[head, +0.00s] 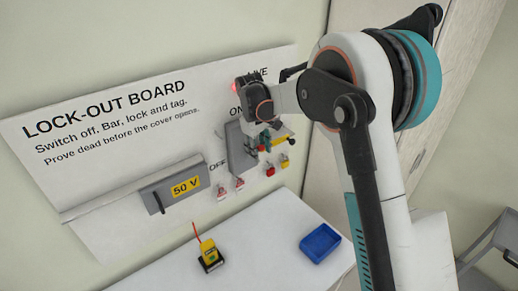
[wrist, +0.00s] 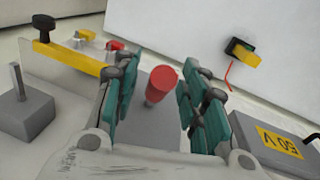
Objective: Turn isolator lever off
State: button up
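The isolator is a grey plate (head: 238,152) on the lock-out board (head: 110,130), between an ON label above and an OFF label below. Its lever has a red round grip (wrist: 161,84), which shows in the wrist view in front of the grey isolator body (wrist: 153,125). My gripper (wrist: 162,95) has its teal fingers apart, one on each side of the red grip, with gaps visible on both sides. In the head view my gripper (head: 265,140) is in front of the isolator and hides most of the lever.
A yellow bar (wrist: 72,57) with a black knob lies close beside my gripper. Red and yellow locks and tags (head: 239,183) hang below. A grey 50 V box (head: 158,198) is at left. A yellow tester (head: 209,258) and blue tray (head: 320,243) are on the white table (head: 265,225).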

jog(key=shift+c, duration=0.4)
grip_shut()
jog(key=shift+f, duration=0.1)
